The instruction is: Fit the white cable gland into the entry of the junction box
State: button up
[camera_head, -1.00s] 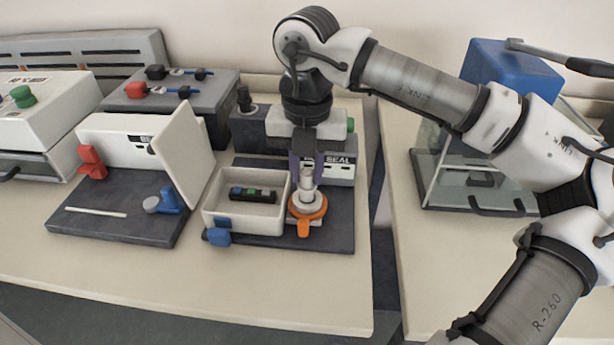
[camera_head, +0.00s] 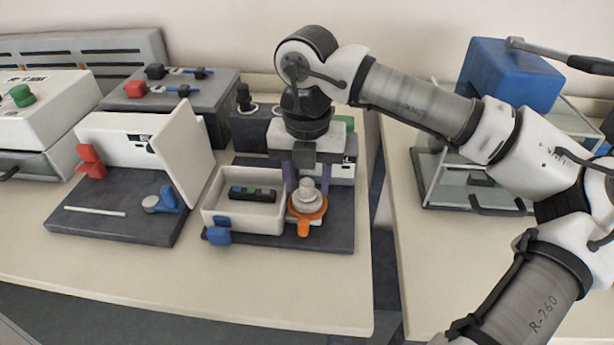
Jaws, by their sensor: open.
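The white cable gland (camera_head: 307,194) stands upright on an orange ring (camera_head: 308,212) with a tab at its front. My gripper (camera_head: 307,180) points down just above and around the gland, with its purple fingers apart on either side of it. The gripper is open. I cannot tell whether a finger touches the gland. The likely junction box is the open white box (camera_head: 242,223) just left of the gland, holding a dark part with coloured blocks (camera_head: 252,194). The box's entry is not clearly visible.
A blue knob (camera_head: 218,236) sits at the white box's front left corner. A SEAL-labelled unit (camera_head: 345,170) stands behind my gripper. A white fixture with a raised panel (camera_head: 190,150) is at left. The front of the table (camera_head: 250,280) is clear.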

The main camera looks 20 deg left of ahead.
aim_at(307, 183)
notch_tip(307, 183, up, 12)
jog(key=shift+r, duration=0.15)
dwell(0.3)
jog(key=shift+s, duration=0.1)
dwell(0.3)
